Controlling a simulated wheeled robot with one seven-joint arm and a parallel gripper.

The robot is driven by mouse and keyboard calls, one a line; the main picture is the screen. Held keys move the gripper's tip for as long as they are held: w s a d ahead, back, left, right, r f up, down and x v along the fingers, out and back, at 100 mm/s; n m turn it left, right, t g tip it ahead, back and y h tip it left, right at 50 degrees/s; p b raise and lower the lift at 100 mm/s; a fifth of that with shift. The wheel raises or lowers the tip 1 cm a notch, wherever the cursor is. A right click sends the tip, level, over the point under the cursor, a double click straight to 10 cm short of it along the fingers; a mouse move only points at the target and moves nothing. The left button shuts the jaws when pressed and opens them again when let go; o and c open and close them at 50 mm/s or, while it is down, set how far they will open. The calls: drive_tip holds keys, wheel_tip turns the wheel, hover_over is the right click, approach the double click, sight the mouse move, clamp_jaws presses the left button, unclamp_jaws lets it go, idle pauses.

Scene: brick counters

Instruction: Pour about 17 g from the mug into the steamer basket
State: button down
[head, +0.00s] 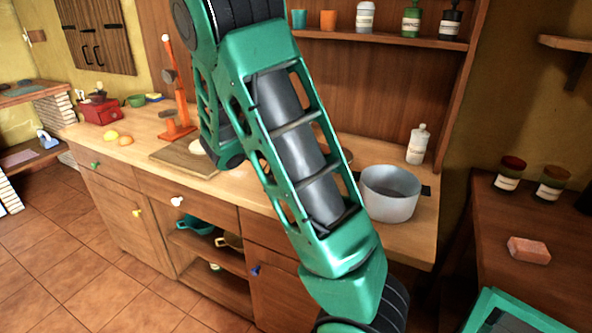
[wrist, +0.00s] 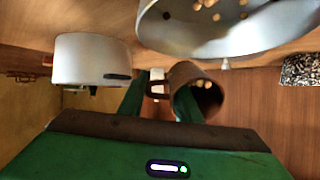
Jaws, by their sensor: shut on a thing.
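The wrist view appears upside down, with the counter at the top. My gripper (wrist: 160,102) has its green fingers closed at the handle side of a brown mug (wrist: 181,78). The mug is tilted, its mouth toward the right of the wrist view, and several pale pieces (wrist: 207,84) show in it. The metal steamer basket (wrist: 165,36) is at the top of the wrist view, close to the mug. Several tan spots show in it; I cannot tell pieces from holes. In the head view my arm hides the gripper and the basket.
A pale pot with a dark handle (head: 390,193) stands at the counter's right end, also in the wrist view (wrist: 88,62). A white bottle (head: 417,144) stands behind it. A cutting board (head: 178,160) and an orange stand (head: 181,105) are further left.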

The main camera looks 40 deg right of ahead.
drive_tip(key=shift+d+r+y, duration=0.1)
drive_tip(key=shift+r+y, duration=0.35)
drive_tip(key=shift+y, duration=0.55)
drive_tip(key=y, duration=0.1)
drive_tip(key=t+y, duration=0.1)
drive_tip(key=y, duration=0.1)
drive_tip(key=shift+s+d+r, duration=0.1)
drive_tip(key=shift+d, duration=0.15)
drive_tip(key=shift+s+d+f+t+y+p, duration=0.2)
drive_tip(key=shift+d+f+t+y+p, duration=0.15)
drive_tip(key=shift+d+f+y, duration=0.35)
drive_tip(key=shift+s+d+f+t+y+p, duration=0.15)
drive_tip(key=shift+d+f+t+y+p, duration=0.25)
drive_tip(key=shift+f+y, duration=0.45)
drive_tip(key=shift+d+r+y, duration=0.1)
drive_tip(key=shift+d+y, duration=0.1)
drive_tip(key=shift+y, duration=0.05)
drive_tip(key=shift+s+d+r+t+y, duration=0.25)
drive_tip(key=shift+d+r+y, duration=0.35)
drive_tip(key=shift+y, duration=0.2)
drive_tip(key=shift+d+f+y, duration=0.25)
drive_tip(key=shift+d+y, duration=0.1)
drive_tip(key=shift+y, duration=0.45)
